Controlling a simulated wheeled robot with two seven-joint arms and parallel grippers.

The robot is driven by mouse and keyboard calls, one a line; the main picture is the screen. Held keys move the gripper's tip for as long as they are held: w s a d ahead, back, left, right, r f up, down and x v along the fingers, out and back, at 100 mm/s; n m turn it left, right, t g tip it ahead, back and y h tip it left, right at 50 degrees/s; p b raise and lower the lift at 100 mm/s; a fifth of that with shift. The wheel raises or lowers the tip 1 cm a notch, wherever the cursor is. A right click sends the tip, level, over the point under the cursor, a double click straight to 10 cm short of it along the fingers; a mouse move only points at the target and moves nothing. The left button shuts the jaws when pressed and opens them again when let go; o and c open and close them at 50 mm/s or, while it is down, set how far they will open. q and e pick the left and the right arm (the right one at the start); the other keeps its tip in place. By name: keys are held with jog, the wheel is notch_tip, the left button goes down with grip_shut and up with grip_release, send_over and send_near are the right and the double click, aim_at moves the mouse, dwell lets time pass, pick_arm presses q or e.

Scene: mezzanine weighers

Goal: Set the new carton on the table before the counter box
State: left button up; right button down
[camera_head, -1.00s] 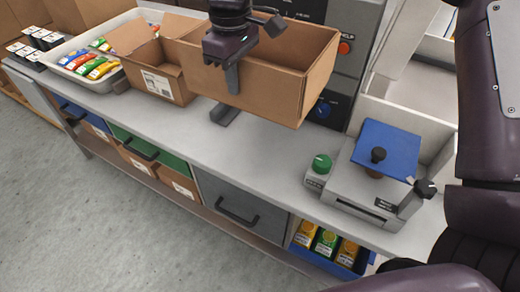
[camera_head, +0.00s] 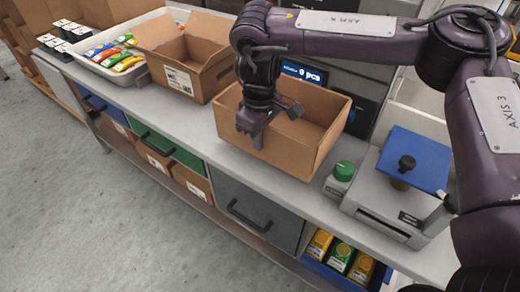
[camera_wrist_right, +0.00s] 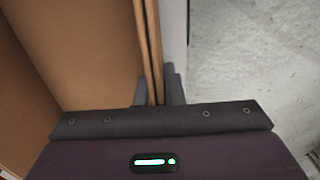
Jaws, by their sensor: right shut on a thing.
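The new carton (camera_head: 284,160) is an open, empty brown box with no label showing. It stands level at the table (camera_head: 195,116), in front of the counter box, whose lit display (camera_head: 304,74) reads 0 pcs. I cannot tell whether its base touches the tabletop. My right gripper (camera_head: 257,138) is shut on the carton's near wall from above. In the right wrist view the carton wall (camera_wrist_right: 150,45) runs between the two fingers (camera_wrist_right: 160,92). The arm partly covers the counter box. My left gripper is not in view.
A labelled open carton (camera_head: 183,80) stands just left, beside a white tray (camera_head: 136,82) of colourful packs. A green-capped device (camera_head: 342,178) and a sealer-like machine with a blue plate (camera_head: 414,158) stand close on the right. Drawers and bins lie under the table.

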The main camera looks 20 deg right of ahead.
aim_at(260, 160)
jog(key=shift+f, duration=2)
jog(key=c, duration=1.5)
grip_release()
jog(key=shift+f, duration=0.1)
jog(key=shift+c, duration=0.2)
notch_tip(260, 160, up, 12)
jog(key=shift+r+p, duration=0.1)
jog(key=shift+p, duration=0.2)
